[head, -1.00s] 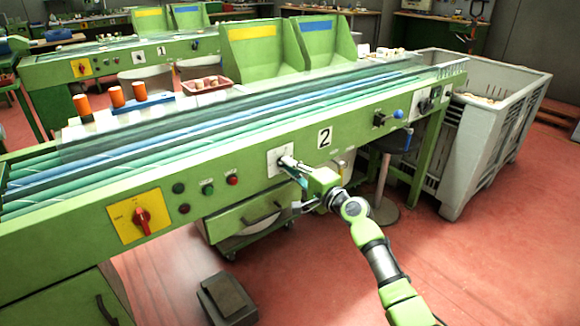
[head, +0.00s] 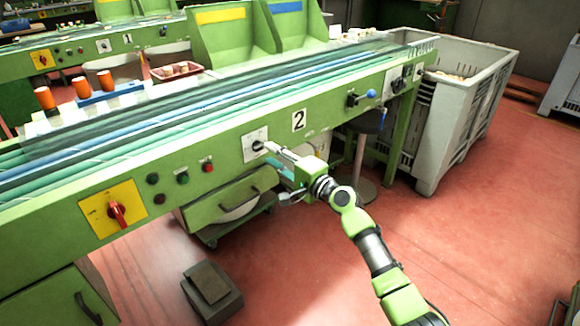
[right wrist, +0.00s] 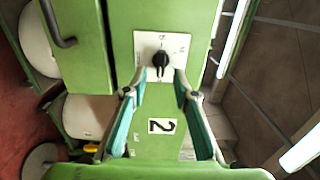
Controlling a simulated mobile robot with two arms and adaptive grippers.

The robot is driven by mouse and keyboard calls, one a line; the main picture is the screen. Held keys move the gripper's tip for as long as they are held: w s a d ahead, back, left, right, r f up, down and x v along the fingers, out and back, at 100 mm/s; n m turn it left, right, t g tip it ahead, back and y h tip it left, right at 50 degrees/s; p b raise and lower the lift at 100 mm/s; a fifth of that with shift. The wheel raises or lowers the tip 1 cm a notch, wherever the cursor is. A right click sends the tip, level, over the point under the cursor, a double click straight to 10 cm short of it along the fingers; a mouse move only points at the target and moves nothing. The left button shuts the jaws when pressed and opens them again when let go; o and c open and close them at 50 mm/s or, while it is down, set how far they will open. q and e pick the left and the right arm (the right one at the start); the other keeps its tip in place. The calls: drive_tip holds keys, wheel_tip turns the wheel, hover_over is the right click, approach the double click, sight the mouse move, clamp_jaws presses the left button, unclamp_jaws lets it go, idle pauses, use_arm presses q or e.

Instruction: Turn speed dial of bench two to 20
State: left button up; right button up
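The speed dial is a black knob (head: 258,146) on a white scale plate (head: 249,153) on the green front of bench two. The black "2" label (head: 299,120) is to its right. My right gripper (head: 270,149) reaches the dial from the front right. In the right wrist view the knob (right wrist: 160,62) sits just beyond and between the two fingertips (right wrist: 163,76). The fingers stand apart, with a gap wider than the knob. I cannot tell whether either finger touches it. The scale numbers are too small to read. My left gripper is not in view.
Left of the dial are a red button (head: 208,167), a green button (head: 182,177) and a red rotary switch on a yellow plate (head: 98,211). A blue-knobbed lever (head: 362,97) is to the right. A pedal box (head: 212,290) and a grey crate (head: 440,165) stand on the floor.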

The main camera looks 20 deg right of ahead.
drive_tip(key=v, duration=0.8)
drive_tip(key=shift+s, duration=0.15)
